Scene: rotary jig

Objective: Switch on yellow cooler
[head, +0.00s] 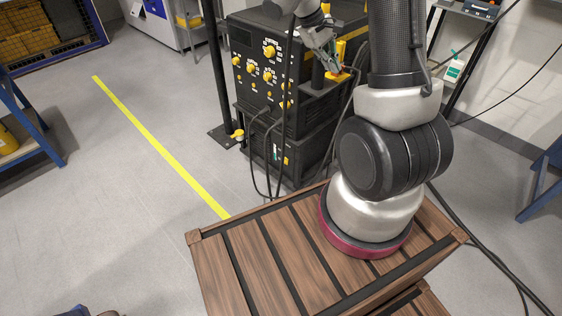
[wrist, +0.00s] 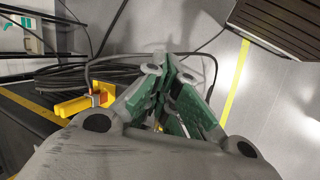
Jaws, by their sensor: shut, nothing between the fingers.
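My gripper (head: 331,62) has grey and green fingers and is shut and empty, over the right side of the black machine. It fills the middle of the wrist view (wrist: 172,72). A yellow part (head: 340,58) rises from the machine's top right, close beside my fingers; I cannot tell whether they touch. A yellow fitting (wrist: 76,106) with a small orange piece shows left of the fingers in the wrist view. No wholly yellow cooler shows. The black machine's lower unit (head: 258,150) carries a small yellow-orange part (head: 287,160); I cannot tell whether it is the switch.
The black machine's upper unit (head: 246,50) has several yellow knobs. Black cables hang before it, and coiled black cable (wrist: 65,78) lies behind the yellow fitting. A wooden crate (head: 270,257) stands under my arm. Grey floor (head: 90,200) is clear at left, with a yellow line.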

